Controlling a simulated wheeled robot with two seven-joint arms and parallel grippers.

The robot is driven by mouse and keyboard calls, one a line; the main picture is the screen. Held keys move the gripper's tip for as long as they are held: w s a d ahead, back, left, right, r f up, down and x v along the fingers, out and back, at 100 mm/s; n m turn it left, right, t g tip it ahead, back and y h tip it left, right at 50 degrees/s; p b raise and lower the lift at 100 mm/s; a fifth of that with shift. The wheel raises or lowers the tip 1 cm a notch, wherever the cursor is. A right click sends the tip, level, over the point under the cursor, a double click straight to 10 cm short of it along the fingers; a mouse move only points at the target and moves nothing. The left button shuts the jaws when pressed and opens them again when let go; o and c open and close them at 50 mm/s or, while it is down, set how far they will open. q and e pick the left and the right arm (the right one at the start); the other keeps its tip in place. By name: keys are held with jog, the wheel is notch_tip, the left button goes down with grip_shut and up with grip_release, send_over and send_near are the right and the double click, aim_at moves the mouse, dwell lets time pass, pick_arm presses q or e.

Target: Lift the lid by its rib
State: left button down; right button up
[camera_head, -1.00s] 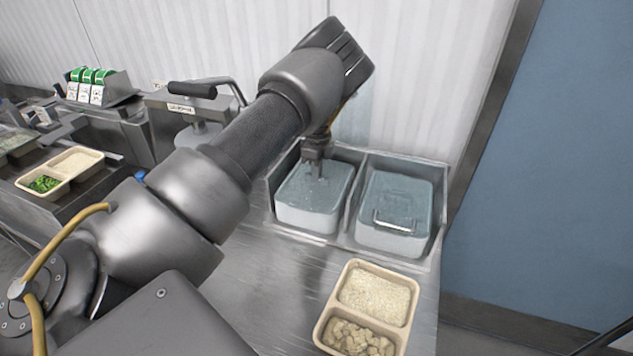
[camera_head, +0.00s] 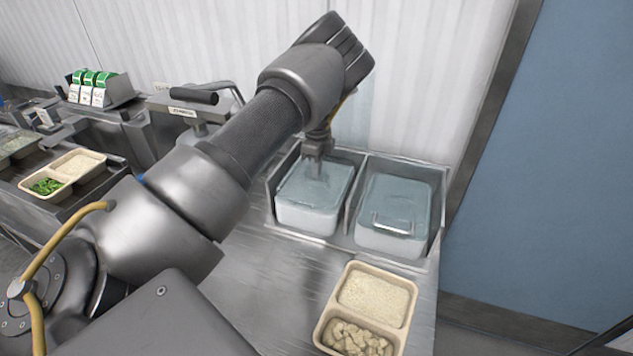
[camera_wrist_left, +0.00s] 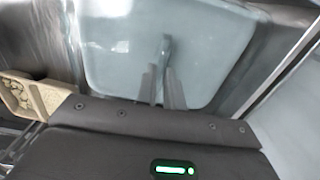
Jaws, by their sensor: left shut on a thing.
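A pale translucent lid (camera_head: 296,190) lies on the left one of two white containers at the back of the counter. Its raised rib (camera_wrist_left: 166,48) shows in the left wrist view, running away from the fingers. My left gripper (camera_head: 317,172) points down over this lid, and it also shows in the left wrist view (camera_wrist_left: 162,88) with its fingers shut on the rib. The lid looks level and on its container; I cannot tell any gap under it. My right gripper is not in view.
A second lidded container (camera_head: 392,240) with a metal handle stands right of the first, behind a divider. A beige two-part tray (camera_head: 322,318) with rice and pale chunks sits in front. Another tray (camera_head: 72,180) lies at left. A wall stands behind.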

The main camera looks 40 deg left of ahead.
pick_arm(q)
jog(key=shift+r+p, duration=0.75)
jog(key=shift+r, duration=0.5)
